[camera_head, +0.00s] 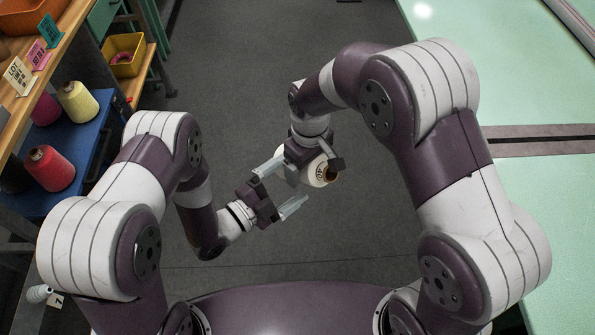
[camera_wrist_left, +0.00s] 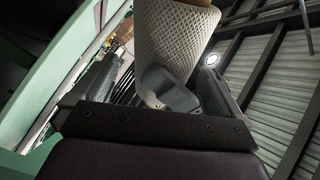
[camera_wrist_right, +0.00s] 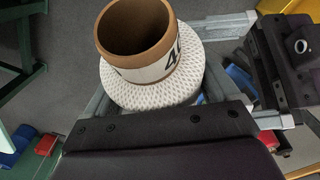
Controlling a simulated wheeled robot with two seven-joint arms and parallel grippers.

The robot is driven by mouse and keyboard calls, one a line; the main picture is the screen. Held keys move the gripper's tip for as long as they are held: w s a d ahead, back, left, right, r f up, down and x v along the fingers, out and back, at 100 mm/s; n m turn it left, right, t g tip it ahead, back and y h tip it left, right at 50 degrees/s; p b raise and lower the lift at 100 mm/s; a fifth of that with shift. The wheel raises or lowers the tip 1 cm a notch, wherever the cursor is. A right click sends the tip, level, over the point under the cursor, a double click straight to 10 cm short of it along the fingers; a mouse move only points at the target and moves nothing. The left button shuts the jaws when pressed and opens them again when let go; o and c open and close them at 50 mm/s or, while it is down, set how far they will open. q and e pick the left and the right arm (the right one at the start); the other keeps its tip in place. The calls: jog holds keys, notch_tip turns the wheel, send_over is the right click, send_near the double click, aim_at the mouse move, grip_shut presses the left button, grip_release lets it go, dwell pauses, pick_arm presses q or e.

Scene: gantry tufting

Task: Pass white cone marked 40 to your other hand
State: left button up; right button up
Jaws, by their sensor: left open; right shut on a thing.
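The white cone marked 40 (camera_head: 318,172) is in the middle of the head view, held off the floor. In the right wrist view the cone (camera_wrist_right: 155,88) shows white yarn, a brown open tube end and a label, with the 4 readable and the rest cut off by the curve. My right gripper (camera_head: 308,162) is shut on it. My left gripper (camera_head: 281,187) is open, its fingers spread toward the cone from the lower left. In the left wrist view the yarn wall of the cone (camera_wrist_left: 172,45) rises close ahead, between the fingers' directions; contact cannot be told.
A shelf at the left has a blue tray (camera_head: 88,148) with a red cone (camera_head: 50,168) and a yellow cone (camera_head: 77,102). A yellow bin (camera_head: 125,54) stands behind. A pale green table (camera_head: 540,90) lies at the right. Grey floor between is clear.

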aim_at(304, 170)
pick_arm(q)
jog(key=x, duration=0.5)
pick_arm(e)
jog(key=shift+a, duration=0.1)
pick_arm(q)
jog(key=c, duration=0.9)
pick_arm(e)
jog(key=shift+w+r, duration=0.1)
jog(key=o, duration=1.1)
jog(key=shift+o, duration=0.6)
